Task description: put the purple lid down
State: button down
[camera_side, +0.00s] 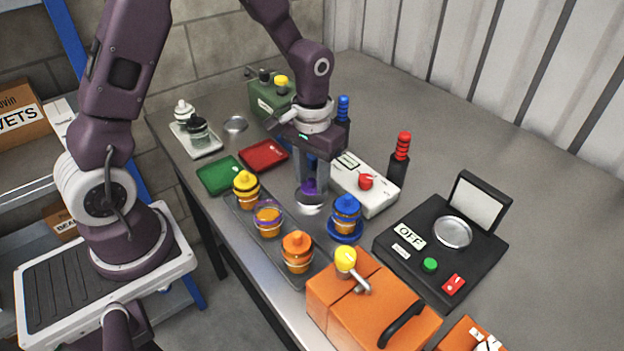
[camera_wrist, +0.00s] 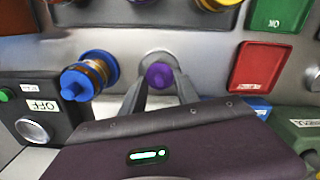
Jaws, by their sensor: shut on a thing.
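My gripper (camera_side: 311,183) is shut on the purple lid (camera_side: 309,188), pointing down. In the wrist view the lid (camera_wrist: 158,76) sits between the two fingertips (camera_wrist: 160,84). A round silver disc (camera_side: 309,207) on the table lies just under the lid; it also shows in the wrist view (camera_wrist: 157,57). I cannot tell whether the lid touches it. An open jar with a purple rim and orange contents (camera_side: 269,225) stands in the grey tray (camera_side: 245,217), left of my gripper.
Yellow-lidded (camera_side: 246,188) and orange-lidded (camera_side: 297,253) jars share the tray. A blue-lidded jar (camera_side: 346,215) stands on a blue dish close right. A white box with a red knob (camera_side: 365,190) is behind. Green (camera_side: 219,176) and red (camera_side: 263,156) trays lie left.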

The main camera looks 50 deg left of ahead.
jog(key=shift+f, duration=0.4)
jog(key=shift+f, duration=0.55)
jog(key=c, duration=0.9)
grip_release()
